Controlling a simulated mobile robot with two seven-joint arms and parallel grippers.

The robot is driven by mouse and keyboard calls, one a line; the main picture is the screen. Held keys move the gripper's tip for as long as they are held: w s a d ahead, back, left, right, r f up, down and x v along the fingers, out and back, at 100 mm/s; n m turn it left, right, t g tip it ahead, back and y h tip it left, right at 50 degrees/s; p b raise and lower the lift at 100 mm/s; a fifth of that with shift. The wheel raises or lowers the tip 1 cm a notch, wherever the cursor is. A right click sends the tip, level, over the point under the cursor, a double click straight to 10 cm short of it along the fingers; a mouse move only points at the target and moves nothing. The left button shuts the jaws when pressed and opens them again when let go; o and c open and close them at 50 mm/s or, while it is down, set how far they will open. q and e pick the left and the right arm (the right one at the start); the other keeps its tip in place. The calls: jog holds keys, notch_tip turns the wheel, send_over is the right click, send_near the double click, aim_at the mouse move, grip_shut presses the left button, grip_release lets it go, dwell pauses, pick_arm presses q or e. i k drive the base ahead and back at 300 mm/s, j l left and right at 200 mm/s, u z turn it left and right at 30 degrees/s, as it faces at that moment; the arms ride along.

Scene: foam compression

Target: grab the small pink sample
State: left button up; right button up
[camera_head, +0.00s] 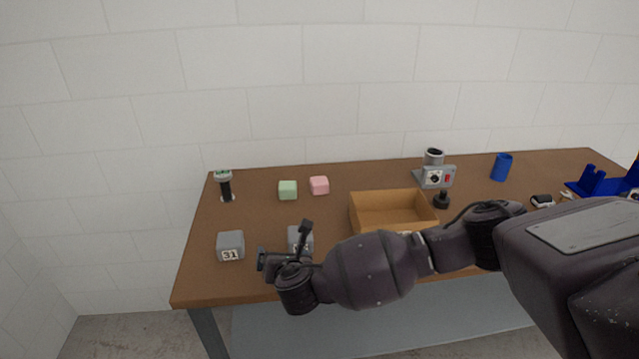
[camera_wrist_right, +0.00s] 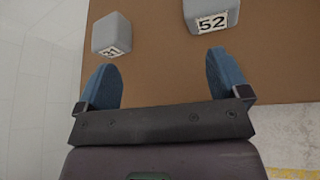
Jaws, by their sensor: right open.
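The small pink sample (camera_head: 319,185) is a rounded pink cube on the back left part of the brown table (camera_head: 260,215), just right of a similar green cube (camera_head: 288,190). My right gripper (camera_head: 284,245) is open and empty over the table's front left part, in front of the pink sample and well apart from it. In the right wrist view its two blue fingers (camera_wrist_right: 162,72) are spread wide with nothing between them. The pink sample is not in the right wrist view. My left gripper is not in view.
Grey block 31 (camera_head: 230,246) also shows in the wrist view (camera_wrist_right: 111,35). Grey block 52 (camera_wrist_right: 211,15) is partly behind my gripper in the head view. An open cardboard box (camera_head: 392,209), a grey device (camera_head: 436,177) and a blue cup (camera_head: 502,167) stand to the right.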

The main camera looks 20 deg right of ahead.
aim_at(318, 185)
jog(key=i+l, duration=0.75)
jog(key=l, duration=0.2)
